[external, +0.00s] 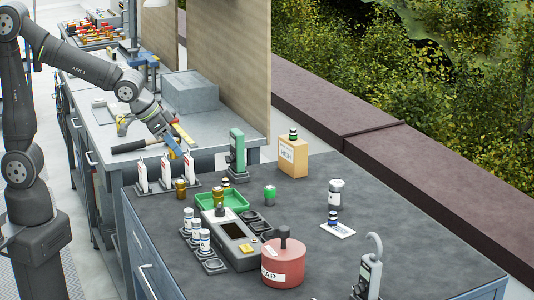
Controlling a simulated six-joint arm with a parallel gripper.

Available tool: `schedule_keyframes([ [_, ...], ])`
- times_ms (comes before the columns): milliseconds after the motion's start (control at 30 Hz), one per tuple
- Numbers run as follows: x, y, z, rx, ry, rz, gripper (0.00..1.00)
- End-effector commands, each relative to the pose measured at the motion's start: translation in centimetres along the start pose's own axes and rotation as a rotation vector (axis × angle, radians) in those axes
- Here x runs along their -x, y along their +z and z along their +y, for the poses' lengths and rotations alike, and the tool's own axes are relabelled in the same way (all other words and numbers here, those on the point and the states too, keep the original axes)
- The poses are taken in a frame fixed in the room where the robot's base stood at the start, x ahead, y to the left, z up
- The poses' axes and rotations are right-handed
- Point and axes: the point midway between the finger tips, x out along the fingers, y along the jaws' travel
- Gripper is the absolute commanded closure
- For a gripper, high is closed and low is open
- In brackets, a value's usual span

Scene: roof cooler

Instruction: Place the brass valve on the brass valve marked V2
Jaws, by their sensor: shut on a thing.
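My gripper (173,153) is at the left, over the back edge of the dark table, just above a row of white upright cards (166,172). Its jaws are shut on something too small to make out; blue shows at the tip. A small brass-coloured piece (181,188) stands upright in front of the cards, below and apart from my gripper. I cannot read a V2 mark on any piece or card.
A grey device (236,250), white jars (189,220), a red pot (283,264) and a green-and-grey upright instrument (237,152) crowd the table's left and front. A cardboard box (293,158) stands at the back. The table's right side (420,225) is mostly clear.

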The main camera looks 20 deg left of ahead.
Motion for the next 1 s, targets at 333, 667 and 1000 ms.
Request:
schedule_keyframes([
  [333, -0.5, 2.3, -2.0, 0.005, -0.001, -0.002, 0.97],
  [667, -5.3, 1.9, -7.7, 0.008, -0.002, -0.004, 0.97],
  [1000, -8.0, 1.7, -10.9, 0.003, 0.001, -0.001, 0.97],
])
